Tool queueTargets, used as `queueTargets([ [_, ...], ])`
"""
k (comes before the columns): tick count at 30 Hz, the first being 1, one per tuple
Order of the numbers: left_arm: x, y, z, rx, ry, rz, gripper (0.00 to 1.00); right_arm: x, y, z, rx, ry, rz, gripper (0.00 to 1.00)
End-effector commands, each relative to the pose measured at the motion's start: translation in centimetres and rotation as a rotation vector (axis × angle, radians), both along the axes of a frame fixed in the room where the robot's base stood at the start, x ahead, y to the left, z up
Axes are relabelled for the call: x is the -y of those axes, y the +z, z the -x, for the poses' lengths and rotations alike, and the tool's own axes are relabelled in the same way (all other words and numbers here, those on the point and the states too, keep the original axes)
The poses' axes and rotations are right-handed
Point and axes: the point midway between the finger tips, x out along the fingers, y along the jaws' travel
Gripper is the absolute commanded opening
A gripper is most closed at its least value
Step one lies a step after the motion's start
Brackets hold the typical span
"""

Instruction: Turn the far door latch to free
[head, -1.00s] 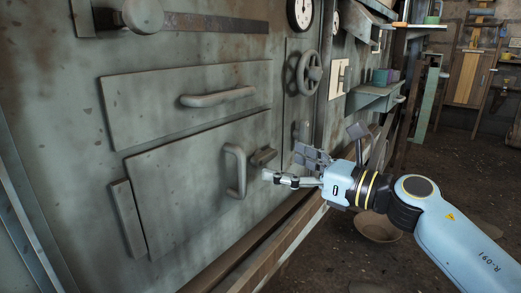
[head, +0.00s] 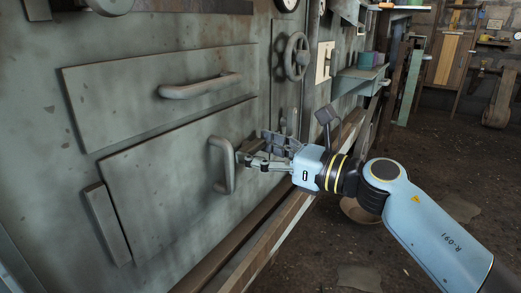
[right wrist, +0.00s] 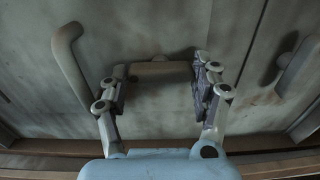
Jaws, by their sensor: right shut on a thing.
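The door latch (right wrist: 158,72) is a small dull-brown bar at the right edge of the lower grey door (head: 170,190). In the right wrist view it lies crosswise between the fingers of my right gripper (right wrist: 160,88), its two ends against the finger pads. In the head view my right gripper (head: 257,154) is at the latch, just right of the door's upright handle (head: 222,167), and its fingers hide most of the latch. The latch looks roughly level. My right gripper is shut on it. My left gripper is out of view.
The door handle (right wrist: 70,62) stands close left of the fingers in the right wrist view, and a lever (right wrist: 298,65) is at the right. An upper panel with a bar handle (head: 200,85) and a handwheel (head: 297,57) are above. A rail (head: 262,262) runs below.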

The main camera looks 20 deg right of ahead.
Motion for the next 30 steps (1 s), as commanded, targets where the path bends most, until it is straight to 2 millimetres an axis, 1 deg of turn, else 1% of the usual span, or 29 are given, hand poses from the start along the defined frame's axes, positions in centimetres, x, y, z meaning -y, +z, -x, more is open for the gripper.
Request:
queueTargets([
  [8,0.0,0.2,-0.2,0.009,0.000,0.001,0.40,0.0,0.1,0.0,-0.010,-0.002,-0.013,0.32],
  [10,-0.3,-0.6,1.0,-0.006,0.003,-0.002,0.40,0.0,0.2,0.0,-0.020,-0.002,-0.027,0.32],
  [14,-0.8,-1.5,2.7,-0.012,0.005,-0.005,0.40,0.0,0.4,-0.1,-0.056,-0.002,-0.075,0.32],
  [17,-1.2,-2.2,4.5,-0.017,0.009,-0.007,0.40,0.0,0.5,-0.1,-0.097,-0.002,-0.127,0.32],
  [22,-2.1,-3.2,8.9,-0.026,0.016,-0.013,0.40,0.1,0.6,-0.1,-0.187,-0.002,-0.242,0.32],
  [24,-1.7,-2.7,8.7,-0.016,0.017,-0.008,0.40,0.1,0.6,-0.1,-0.228,-0.002,-0.295,0.32],
  [30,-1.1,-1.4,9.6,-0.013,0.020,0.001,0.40,0.1,0.6,-0.1,-0.346,-0.003,-0.446,0.32],
])
